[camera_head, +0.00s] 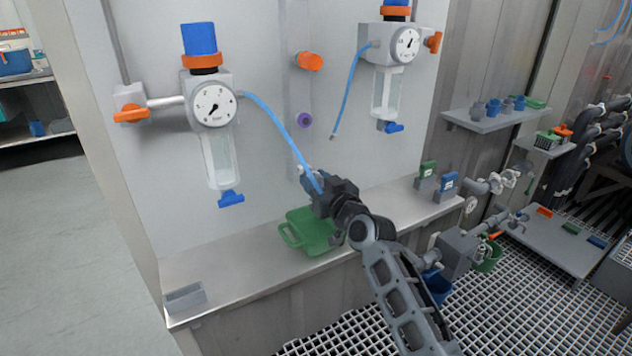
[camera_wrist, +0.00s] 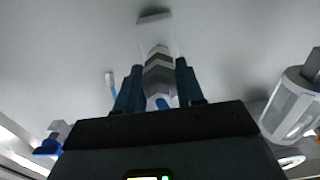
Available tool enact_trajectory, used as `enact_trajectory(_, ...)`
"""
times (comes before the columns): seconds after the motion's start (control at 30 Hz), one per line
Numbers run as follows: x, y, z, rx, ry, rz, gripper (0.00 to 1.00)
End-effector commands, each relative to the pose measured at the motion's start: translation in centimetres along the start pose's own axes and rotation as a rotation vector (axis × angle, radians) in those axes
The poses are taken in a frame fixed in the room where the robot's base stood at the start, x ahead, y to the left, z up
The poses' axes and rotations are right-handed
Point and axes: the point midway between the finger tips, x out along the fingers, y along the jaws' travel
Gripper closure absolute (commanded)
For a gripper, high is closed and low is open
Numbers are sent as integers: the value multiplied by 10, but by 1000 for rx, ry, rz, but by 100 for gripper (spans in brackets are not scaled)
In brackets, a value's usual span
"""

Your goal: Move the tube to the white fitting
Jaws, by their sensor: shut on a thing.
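The blue tube (camera_head: 272,115) runs from the left regulator's gauge block down to my gripper (camera_head: 314,182). My gripper is shut on the tube near its lower end, close to the wall panel. In the wrist view, a short blue piece of tube (camera_wrist: 163,103) shows between the fingers (camera_wrist: 158,88). A pale grey-white stepped piece (camera_wrist: 158,68), apparently the white fitting, lies straight ahead of it between the fingertips. I cannot tell whether tube and fitting touch. In the head view, my gripper mostly hides that spot.
An orange fitting (camera_head: 309,61) and a purple fitting (camera_head: 304,120) are on the panel above my gripper. A second blue tube (camera_head: 346,92) hangs from the right regulator (camera_head: 390,50). A green tray (camera_head: 296,236) lies on the bench below. The left floor is clear.

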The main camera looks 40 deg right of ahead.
Motion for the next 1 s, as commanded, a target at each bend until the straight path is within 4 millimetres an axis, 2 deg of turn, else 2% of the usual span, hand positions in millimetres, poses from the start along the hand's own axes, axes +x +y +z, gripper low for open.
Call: enact_trajectory(1.0,9,0,0,-1,1,1,100)
